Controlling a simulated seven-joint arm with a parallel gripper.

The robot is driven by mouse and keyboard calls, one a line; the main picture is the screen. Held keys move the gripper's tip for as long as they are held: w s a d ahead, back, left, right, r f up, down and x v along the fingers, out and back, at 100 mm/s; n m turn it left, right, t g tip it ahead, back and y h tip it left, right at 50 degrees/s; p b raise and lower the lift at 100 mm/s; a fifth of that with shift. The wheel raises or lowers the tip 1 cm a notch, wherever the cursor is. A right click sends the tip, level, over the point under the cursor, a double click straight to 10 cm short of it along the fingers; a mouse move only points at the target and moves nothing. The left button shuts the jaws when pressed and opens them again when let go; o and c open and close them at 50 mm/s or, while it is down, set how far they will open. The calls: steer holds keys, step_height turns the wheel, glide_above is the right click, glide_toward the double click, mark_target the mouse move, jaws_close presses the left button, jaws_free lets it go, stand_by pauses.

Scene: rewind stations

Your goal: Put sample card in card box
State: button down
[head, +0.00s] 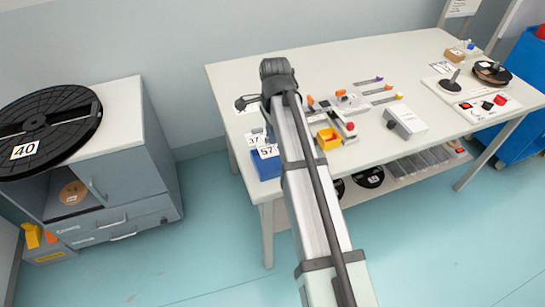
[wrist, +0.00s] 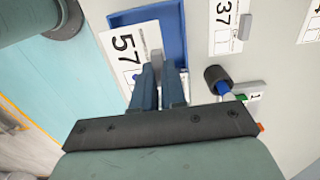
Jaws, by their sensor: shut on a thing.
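A white sample card marked 57 (wrist: 122,52) has a grey tab (wrist: 154,38) on its side in the wrist view. My gripper (wrist: 160,72) is shut on this tab. The blue card box (wrist: 172,18) lies behind and below the card in the wrist view, with the card overlapping one side of it. In the head view the card 57 (head: 269,152) shows just above the blue card box (head: 267,170) at the table's front left corner. My arm hides the gripper there. I cannot tell whether the card's lower edge is inside the box.
A dark round knob (wrist: 217,74) is close to the right of my fingers. A yellow bin (head: 328,138) and a grey device (head: 405,122) stand farther right on the table (head: 300,65).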

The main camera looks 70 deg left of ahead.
mark_target(272, 160)
step_height(272, 160, down, 9)
steer(key=shift+r, duration=0.1)
steer(key=c, duration=1.2)
jaws_free()
steer(key=shift+r, duration=0.15)
steer(key=r, duration=1.1)
steer(key=shift+w+r, duration=0.2)
steer(key=shift+r, duration=0.2)
